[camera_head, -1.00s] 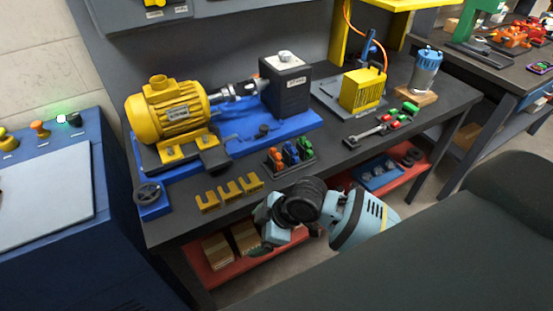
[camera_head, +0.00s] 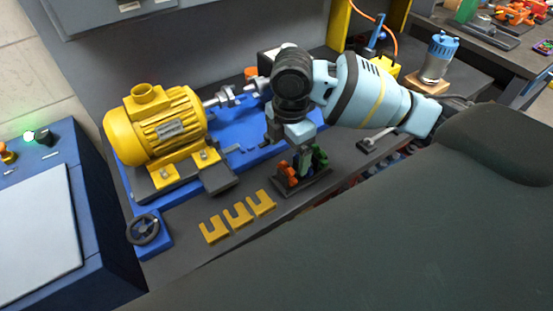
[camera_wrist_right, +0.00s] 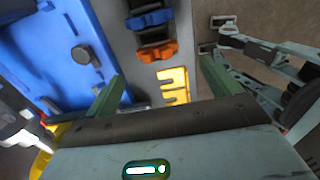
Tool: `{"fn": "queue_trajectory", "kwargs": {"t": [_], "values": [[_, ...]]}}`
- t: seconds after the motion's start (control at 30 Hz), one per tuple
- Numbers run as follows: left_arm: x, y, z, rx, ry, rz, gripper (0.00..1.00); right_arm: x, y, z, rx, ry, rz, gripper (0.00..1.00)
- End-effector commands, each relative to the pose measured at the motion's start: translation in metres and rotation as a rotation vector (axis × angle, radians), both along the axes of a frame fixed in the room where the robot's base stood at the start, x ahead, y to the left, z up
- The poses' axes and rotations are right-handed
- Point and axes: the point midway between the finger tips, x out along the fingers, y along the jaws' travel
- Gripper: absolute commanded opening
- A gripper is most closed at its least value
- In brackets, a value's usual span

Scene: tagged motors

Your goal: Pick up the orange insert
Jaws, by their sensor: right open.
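The orange insert (camera_head: 288,173) stands in a small dark holder (camera_head: 318,186) at the front of the bench, at the left end of a row with a blue and a green insert (camera_head: 320,157). My right gripper (camera_head: 304,160) points down close over the row and partly hides it. In the right wrist view the gripper (camera_wrist_right: 160,85) is open and empty, with its two green fingers wide apart. The orange insert (camera_wrist_right: 157,51) shows beyond the fingertips there, with the blue insert (camera_wrist_right: 150,20) above it. My left gripper is not seen in the head view.
Yellow slotted shims (camera_head: 238,216) lie left of the holder. A yellow motor (camera_head: 157,127) on a blue base (camera_head: 240,157) stands behind, with a handwheel (camera_head: 143,229) in front. A blue-topped cylinder (camera_head: 438,58) is at the right. A pale jointed linkage (camera_wrist_right: 265,55) is at the wrist view's right.

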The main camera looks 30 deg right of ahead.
Motion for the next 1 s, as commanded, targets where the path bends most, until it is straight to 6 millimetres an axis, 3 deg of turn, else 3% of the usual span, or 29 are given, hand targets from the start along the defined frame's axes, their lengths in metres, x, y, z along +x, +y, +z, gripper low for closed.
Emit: {"fn": "queue_trajectory", "kwargs": {"t": [0.3, 0.47, 0.67, 1.0], "values": [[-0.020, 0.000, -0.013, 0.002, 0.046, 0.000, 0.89, 0.000, 0.000, -0.010, -0.001, 0.004, -0.001, 0.89], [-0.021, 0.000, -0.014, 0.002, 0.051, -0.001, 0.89, 0.000, -0.001, -0.026, -0.001, 0.003, -0.002, 0.89], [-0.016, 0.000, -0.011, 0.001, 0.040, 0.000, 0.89, 0.002, -0.001, -0.031, -0.001, 0.000, -0.002, 0.89], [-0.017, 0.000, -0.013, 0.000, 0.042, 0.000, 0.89, 0.008, -0.003, -0.073, -0.001, 0.000, -0.001, 0.89]]}}
